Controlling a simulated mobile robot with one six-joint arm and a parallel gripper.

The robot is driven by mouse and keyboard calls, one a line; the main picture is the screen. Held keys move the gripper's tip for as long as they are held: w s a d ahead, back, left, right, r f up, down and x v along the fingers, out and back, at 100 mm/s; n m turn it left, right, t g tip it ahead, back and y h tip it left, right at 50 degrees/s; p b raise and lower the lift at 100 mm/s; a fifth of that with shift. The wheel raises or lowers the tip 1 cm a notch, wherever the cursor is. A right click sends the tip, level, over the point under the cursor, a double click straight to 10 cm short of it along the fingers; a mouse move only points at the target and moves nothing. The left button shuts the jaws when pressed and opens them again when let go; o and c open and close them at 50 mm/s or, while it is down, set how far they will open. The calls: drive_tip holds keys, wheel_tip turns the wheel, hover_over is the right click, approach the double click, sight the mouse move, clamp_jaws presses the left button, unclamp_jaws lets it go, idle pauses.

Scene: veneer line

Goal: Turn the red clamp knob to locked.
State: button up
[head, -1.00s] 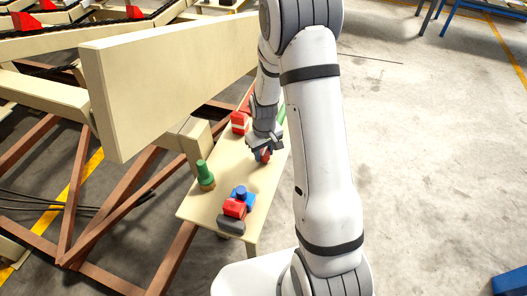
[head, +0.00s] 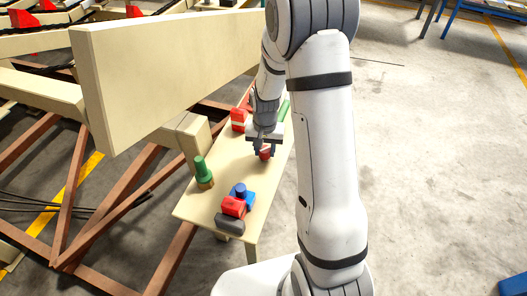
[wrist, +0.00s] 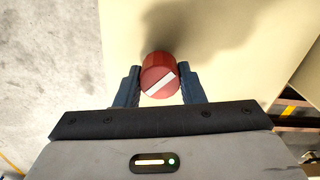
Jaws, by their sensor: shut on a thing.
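The red clamp knob (wrist: 158,70) is a round red knob with a white stripe across its top, seen from above in the wrist view. The stripe runs diagonally, from lower left to upper right. My gripper (wrist: 158,88) has one dark finger on each side of the knob and is shut on it. In the head view the knob (head: 265,153) shows as a small red patch under my gripper (head: 264,149), on the pale table (head: 222,178). My fingers partly hide it there.
A green knobbed piece (head: 203,173) stands at the table's left edge. A red and blue piece with a dark grey base (head: 229,223) is at the near end. A red block with a white band (head: 239,120) stands behind. A large beige beam (head: 165,65) runs along the left.

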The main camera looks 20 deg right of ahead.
sight(264, 148)
drive_tip(key=m+b, duration=0.2)
drive_tip(key=m, duration=0.3)
drive_tip(key=shift+m, duration=0.3)
drive_tip(key=shift+m+b, duration=0.5)
drive_tip(key=shift+m, duration=1.7)
drive_tip(key=shift+w+r, duration=0.1)
drive_tip(key=o, duration=1)
wheel_tip(264, 148, up, 8)
drive_tip(key=shift+f, duration=0.15)
drive_tip(key=s+r+n+t, duration=0.1)
drive_tip(key=s+r+n, duration=0.3)
drive_tip(key=s, duration=0.3)
drive_tip(key=s+r+n, duration=0.4)
drive_tip(key=s+n, duration=0.1)
drive_tip(key=s, duration=0.1)
drive_tip(key=s+r+n+t, duration=0.1)
drive_tip(key=s+r+n, duration=0.3)
drive_tip(key=s, duration=0.3)
drive_tip(key=shift+s+a+n+t+p, duration=0.3)
drive_tip(key=shift+s+a+n+p, duration=0.1)
drive_tip(key=shift+n, duration=0.3)
